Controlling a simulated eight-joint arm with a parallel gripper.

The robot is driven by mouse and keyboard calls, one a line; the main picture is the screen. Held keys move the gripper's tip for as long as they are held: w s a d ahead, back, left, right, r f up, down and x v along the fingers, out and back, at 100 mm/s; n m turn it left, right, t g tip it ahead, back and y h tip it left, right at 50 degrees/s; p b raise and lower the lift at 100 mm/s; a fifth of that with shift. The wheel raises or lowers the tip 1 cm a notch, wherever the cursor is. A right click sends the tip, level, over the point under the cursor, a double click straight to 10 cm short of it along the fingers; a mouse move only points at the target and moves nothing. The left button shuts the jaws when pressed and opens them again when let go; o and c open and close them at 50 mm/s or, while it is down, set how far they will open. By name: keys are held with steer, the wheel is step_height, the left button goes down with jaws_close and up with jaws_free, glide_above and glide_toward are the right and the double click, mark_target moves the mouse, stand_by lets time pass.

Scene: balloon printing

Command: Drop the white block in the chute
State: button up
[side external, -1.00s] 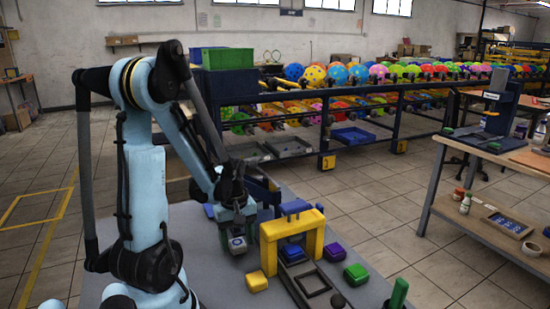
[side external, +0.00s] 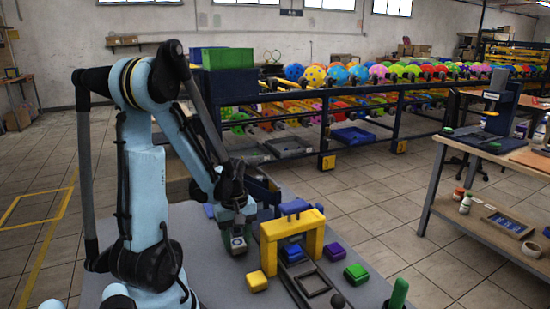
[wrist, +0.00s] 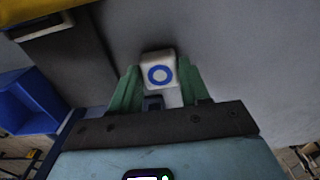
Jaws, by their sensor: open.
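The white block (wrist: 158,72) with a blue ring on its face lies between the two green fingers of my gripper (wrist: 160,84) in the wrist view. The fingers are open, one on each side of it, with a narrow gap visible at least on the left. In the side view my gripper (side external: 238,236) is low over the grey table, and the block (side external: 238,243) shows small at its fingertips. A blue open-sided form (wrist: 28,102) at the left of the wrist view may be the chute; I cannot tell for sure.
A yellow arch (side external: 290,238) stands just right of my gripper. A yellow block (side external: 256,281), a purple block (side external: 334,252), a green block (side external: 356,274) and a dark square frame (side external: 313,284) are nearby.

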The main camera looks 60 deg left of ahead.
steer(key=c, duration=0.5)
steer(key=shift+r, duration=0.65)
steer(key=shift+r, duration=3.1)
